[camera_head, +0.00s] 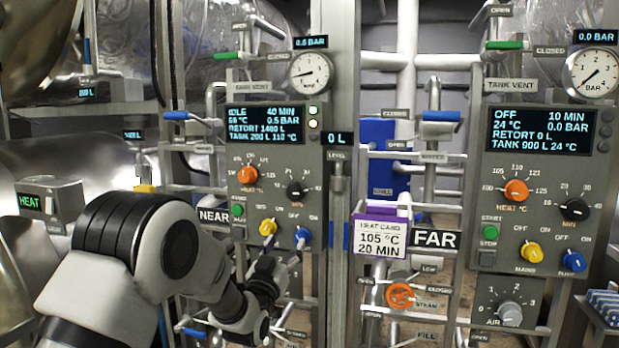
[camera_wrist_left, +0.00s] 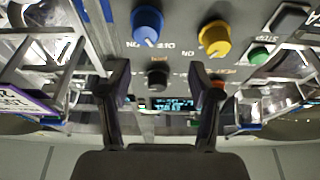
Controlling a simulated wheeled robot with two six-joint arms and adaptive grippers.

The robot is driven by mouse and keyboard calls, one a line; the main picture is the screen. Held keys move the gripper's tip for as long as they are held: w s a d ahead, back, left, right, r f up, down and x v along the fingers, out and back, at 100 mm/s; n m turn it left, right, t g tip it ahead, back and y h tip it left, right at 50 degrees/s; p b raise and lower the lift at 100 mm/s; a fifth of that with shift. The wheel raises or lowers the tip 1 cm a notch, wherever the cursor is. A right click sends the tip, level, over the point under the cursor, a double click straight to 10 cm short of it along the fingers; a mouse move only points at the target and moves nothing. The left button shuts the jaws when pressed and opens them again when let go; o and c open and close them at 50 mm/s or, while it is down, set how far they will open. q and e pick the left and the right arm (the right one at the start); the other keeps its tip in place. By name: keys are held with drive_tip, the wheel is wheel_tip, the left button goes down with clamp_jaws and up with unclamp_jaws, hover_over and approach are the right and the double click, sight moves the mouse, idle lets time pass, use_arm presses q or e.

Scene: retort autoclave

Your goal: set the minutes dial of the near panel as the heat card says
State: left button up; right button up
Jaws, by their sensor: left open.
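The heat card (camera_head: 381,238) reads 105 °C, 20 MIN. My left gripper (camera_head: 284,256) is open and empty, low in front of the panel, below the minutes dial. In the left wrist view the black dial (camera_wrist_left: 157,78) shows beyond and between the open fingers (camera_wrist_left: 158,90), not touched. My right gripper is not in view.
A yellow knob (camera_head: 268,227) and a blue knob (camera_head: 303,237) sit just below the minutes dial, close to my left gripper. The far panel (camera_head: 540,190) with similar dials is at the right. Pipes, valve handles and an orange steam wheel (camera_head: 400,295) fill the middle.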

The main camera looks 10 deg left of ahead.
use_arm(q)
approach(293, 193)
drive_tip(key=w+d+f, duration=0.1)
drive_tip(key=w, duration=0.2)
drive_tip(key=shift+t, duration=0.6)
drive_tip(key=w+r+p, duration=0.1)
drive_tip(key=w+a+r+p, duration=0.1)
drive_tip(key=w+r+p, duration=0.1)
drive_tip(key=shift+w+a+r, duration=0.1)
drive_tip(key=shift+a, duration=0.15)
drive_tip(key=w, duration=0.1)
drive_tip(key=w+p, duration=0.1)
drive_tip(key=w+d, duration=0.1)
drive_tip(key=shift+w+r+p, duration=0.25)
drive_tip(key=shift+r+p, duration=0.1)
drive_tip(key=shift+p, duration=0.05)
drive_tip(key=shift+w+d+r, duration=0.1)
drive_tip(key=shift+w+r, duration=0.05)
drive_tip(key=shift+w, duration=0.15)
drive_tip(key=shift+s+a, duration=0.15)
drive_tip(key=shift+a, duration=0.15)
drive_tip(key=c, duration=0.5)
drive_tip(key=shift+d, duration=0.15)
drive_tip(key=c, duration=0.6)
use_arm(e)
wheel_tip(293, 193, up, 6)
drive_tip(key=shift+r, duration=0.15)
